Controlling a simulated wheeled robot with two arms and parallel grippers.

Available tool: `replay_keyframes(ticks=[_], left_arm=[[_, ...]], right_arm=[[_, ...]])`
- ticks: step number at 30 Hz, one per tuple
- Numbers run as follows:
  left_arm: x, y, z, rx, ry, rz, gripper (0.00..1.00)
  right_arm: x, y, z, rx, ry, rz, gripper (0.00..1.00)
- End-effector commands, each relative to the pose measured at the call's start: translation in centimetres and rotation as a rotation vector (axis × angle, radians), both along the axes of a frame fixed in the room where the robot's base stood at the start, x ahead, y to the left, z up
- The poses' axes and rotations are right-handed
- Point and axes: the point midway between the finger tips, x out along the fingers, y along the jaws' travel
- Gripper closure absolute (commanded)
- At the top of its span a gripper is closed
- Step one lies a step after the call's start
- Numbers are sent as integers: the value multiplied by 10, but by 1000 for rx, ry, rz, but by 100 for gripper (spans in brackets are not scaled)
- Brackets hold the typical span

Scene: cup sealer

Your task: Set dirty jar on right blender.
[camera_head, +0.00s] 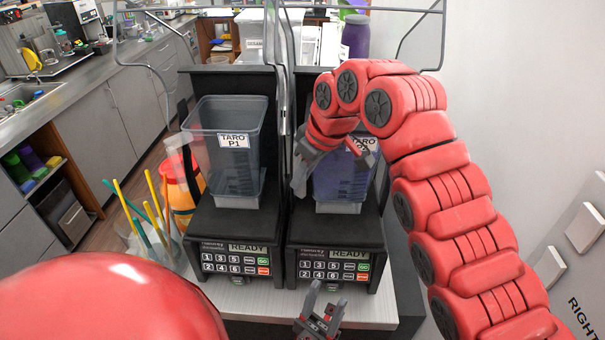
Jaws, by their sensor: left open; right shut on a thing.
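Two blenders stand side by side on a light counter. The right blender (335,262) has a keypad and a READY display. A clear jar with purplish contents or residue and a label partly reading TARO (340,188) is at the right blender's top, upright. My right gripper (335,160) is shut on this jar near its upper part, and my red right arm covers part of it. Whether the jar is fully seated on the base I cannot tell. My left gripper (322,312) is open and empty in front of the right blender, low near the counter's front edge.
The left blender (236,258) carries a clear jar labelled TARO P1 (232,165). A container of straws (150,235) and an orange container (180,185) stand left of it. A clear shield frame (283,60) rises between the blenders. A wall is close on the right.

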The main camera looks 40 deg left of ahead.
Motion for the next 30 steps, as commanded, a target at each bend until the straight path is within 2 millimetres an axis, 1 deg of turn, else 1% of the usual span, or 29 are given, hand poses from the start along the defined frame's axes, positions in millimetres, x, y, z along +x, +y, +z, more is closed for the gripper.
replay_keyframes(ticks=[7, 8, 9, 13, 23, 26, 29, 30], left_arm=[[0, 0, -2, 0, 0, 0, 50], [0, 0, -1, 0, 0, 0, 50], [0, 0, -1, 0, 0, 0, 50], [0, 0, -1, 0, 0, 0, 50], [0, 0, -4, 0, 0, 0, 50], [0, 0, -9, 0, 0, 0, 50], [0, 0, -18, 0, 0, 0, 50], [0, 0, -17, 0, 0, 0, 50]], right_arm=[[1, 1, 0, 4, -5, 0, 100], [1, 1, 0, 4, -5, 0, 74], [1, 1, 0, 4, -5, 0, 67], [0, 0, -1, 2, -2, 0, 44], [0, 0, -1, 0, 0, -1, 43], [0, -4, 5, -1, 0, -1, 43], [-1, -9, 18, 4, -3, -1, 43], [-2, -10, 27, 5, -3, 1, 43]])
